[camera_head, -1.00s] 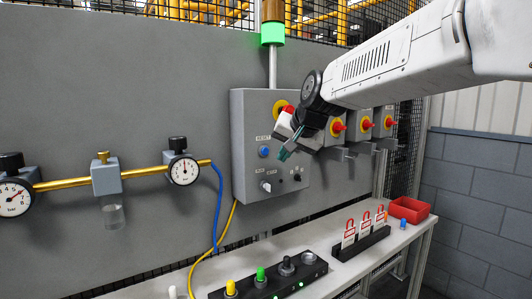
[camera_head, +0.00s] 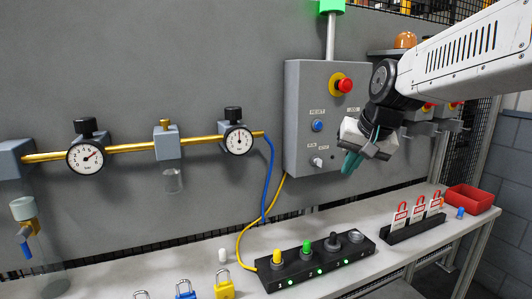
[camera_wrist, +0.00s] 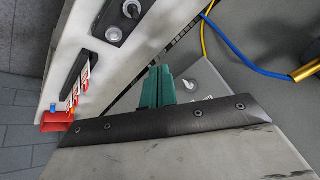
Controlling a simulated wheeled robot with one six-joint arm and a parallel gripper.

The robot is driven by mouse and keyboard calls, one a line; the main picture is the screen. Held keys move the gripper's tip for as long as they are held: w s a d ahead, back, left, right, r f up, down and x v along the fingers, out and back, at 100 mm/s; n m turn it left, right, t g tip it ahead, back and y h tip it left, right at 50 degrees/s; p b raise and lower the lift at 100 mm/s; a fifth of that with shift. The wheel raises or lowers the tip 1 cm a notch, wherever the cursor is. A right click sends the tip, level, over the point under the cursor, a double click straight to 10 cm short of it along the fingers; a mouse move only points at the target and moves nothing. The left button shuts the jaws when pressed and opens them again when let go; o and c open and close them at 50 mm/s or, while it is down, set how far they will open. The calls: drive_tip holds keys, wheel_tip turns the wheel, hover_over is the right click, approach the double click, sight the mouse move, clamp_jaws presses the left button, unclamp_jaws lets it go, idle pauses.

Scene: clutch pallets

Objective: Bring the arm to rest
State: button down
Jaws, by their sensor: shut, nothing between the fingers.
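My gripper (camera_head: 350,163) hangs in front of the lower right of the grey control box (camera_head: 303,88), with its green fingers together and nothing between them. In the wrist view the green fingers (camera_wrist: 157,86) also show side by side, empty. My white arm comes in from the upper right and bends down at a black wrist joint. The box carries a red emergency button (camera_head: 342,84) on yellow, a blue reset button (camera_head: 317,125) and a selector knob (camera_head: 317,162). The gripper hides the box's lower right part. I cannot tell whether it touches the box.
Below is a bench with a black rack (camera_head: 294,266) of coloured knobs, several padlocks, a tag holder (camera_head: 411,230) and a red bin (camera_head: 468,199). A brass pipe (camera_head: 125,148) with gauges runs along the wall at left. Air above the bench is free.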

drive_tip(key=s+f+n+g, duration=0.1)
drive_tip(key=s+f, duration=0.2)
drive_tip(key=s, duration=0.6)
drive_tip(key=s+d+f+n+g+h, duration=0.1)
drive_tip(key=s+f+g, duration=0.1)
drive_tip(key=s, duration=0.8)
drive_tip(key=s+d+f+n+g, duration=0.1)
drive_tip(key=s+f, duration=0.4)
drive_tip(key=s, duration=0.5)
drive_tip(key=shift+s+d+h, duration=0.2)
drive_tip(key=shift+s+h, duration=0.05)
drive_tip(key=shift+h, duration=0.05)
drive_tip(key=shift+f, duration=0.1)
